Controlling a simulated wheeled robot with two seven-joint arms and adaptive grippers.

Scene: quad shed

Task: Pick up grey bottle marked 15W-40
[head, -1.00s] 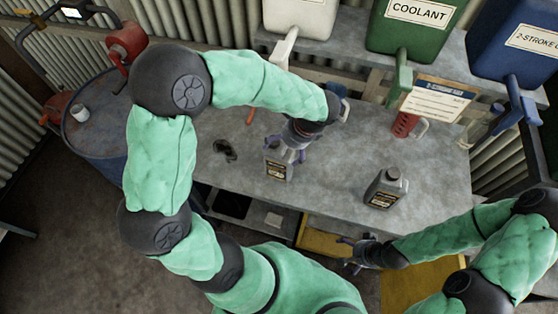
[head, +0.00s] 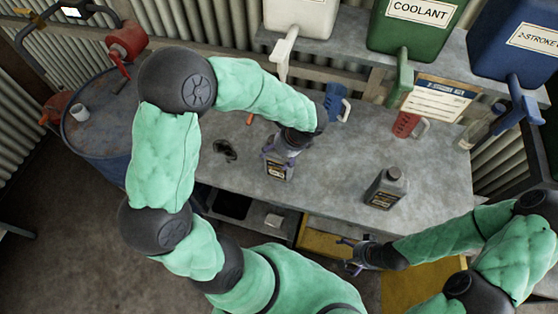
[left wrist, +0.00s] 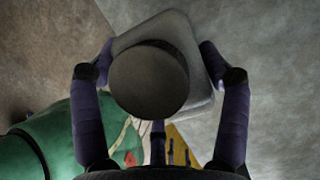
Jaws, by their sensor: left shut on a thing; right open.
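A grey bottle (head: 277,172) with a dark label stands on the workbench near its front edge; the label is too small to read. My left gripper (head: 281,153) is shut on it from above. In the left wrist view the bottle's round dark cap (left wrist: 150,80) and grey shoulders lie between the two fingers (left wrist: 158,72). A second, similar grey bottle (head: 385,188) stands upright to the right on the workbench, its label also unreadable. My right gripper (head: 350,254) is open and empty, low in front of the bench, apart from both bottles.
The grey workbench (head: 330,200) is clear between the bottles. A small black item (head: 225,150) lies left of the held bottle. A blue jug (head: 336,103), a red jug (head: 405,124) and a sign board (head: 440,97) stand behind. Spouted containers overhang the back; a blue drum (head: 95,140) stands left.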

